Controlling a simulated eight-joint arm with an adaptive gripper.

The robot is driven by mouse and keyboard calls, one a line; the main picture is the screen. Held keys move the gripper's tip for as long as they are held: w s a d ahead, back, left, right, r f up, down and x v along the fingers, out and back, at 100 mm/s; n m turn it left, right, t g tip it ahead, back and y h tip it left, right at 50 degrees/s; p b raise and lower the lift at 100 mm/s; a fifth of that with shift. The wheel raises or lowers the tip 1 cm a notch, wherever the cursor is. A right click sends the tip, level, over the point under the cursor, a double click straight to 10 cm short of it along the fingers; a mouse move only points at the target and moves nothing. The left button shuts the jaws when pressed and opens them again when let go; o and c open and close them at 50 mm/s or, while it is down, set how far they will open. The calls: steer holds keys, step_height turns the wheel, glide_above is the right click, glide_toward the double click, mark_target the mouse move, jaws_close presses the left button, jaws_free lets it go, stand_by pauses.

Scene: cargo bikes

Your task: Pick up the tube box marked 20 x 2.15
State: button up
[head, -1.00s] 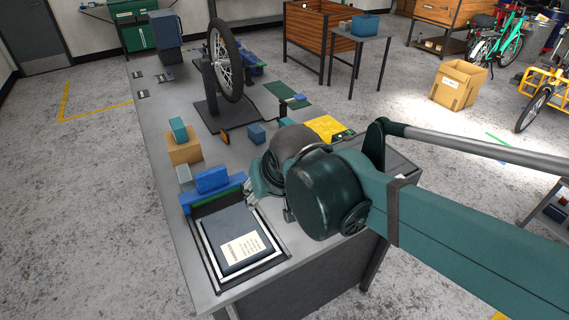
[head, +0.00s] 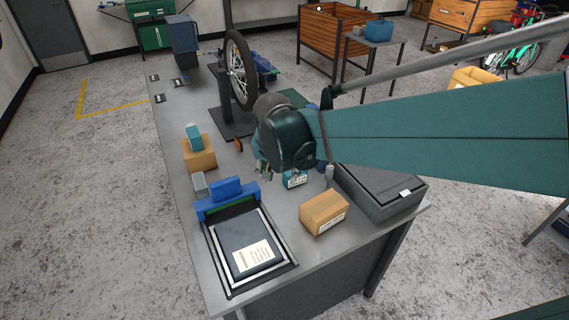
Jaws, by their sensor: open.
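No marking 20 x 2.15 is readable in the head view, so I cannot tell which box carries it. A small teal box (head: 295,181) with a white label stands on the bench just right of my gripper (head: 264,177). Another teal box (head: 194,137) rests on a cardboard box (head: 200,155) to the left. A blue box (head: 226,188) and a grey box (head: 199,183) are at the blue-edged tray. My gripper is open, pointing down above the bench, with no object visible in it. My arm hides part of the bench behind it.
A labelled tan carton (head: 324,212) and a dark grey case (head: 378,192) stand at the right of the bench. A framed tray (head: 290,262) holds a dark packet (head: 243,246) at the front. A wheel (head: 238,70) on a stand rises behind my gripper.

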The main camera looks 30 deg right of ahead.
steer(key=w+d+f+m+g+p, duration=0.2)
steer(key=w+d+m+p, duration=0.2)
steer(key=w, duration=0.2)
steer(key=m+g+h+p, duration=0.2)
steer(key=m+p, duration=0.2)
steer(key=m, duration=0.1)
glide_above(289, 172)
steer(key=a, duration=0.1)
steer(key=f, duration=0.4)
steer(key=shift+s+f, duration=0.1)
steer(key=shift+s, duration=0.1)
steer(key=shift+w+d+f+m+p, duration=0.25)
steer(key=shift+d+f+m+p, duration=0.15)
steer(key=shift+f, duration=0.25)
steer(key=shift+f, duration=0.15)
steer(key=shift+x, duration=1.15)
steer(key=shift+f, duration=0.15)
steer(key=shift+b+x, duration=0.4)
steer(key=shift+x, duration=2.05)
steer(key=c, duration=1.1)
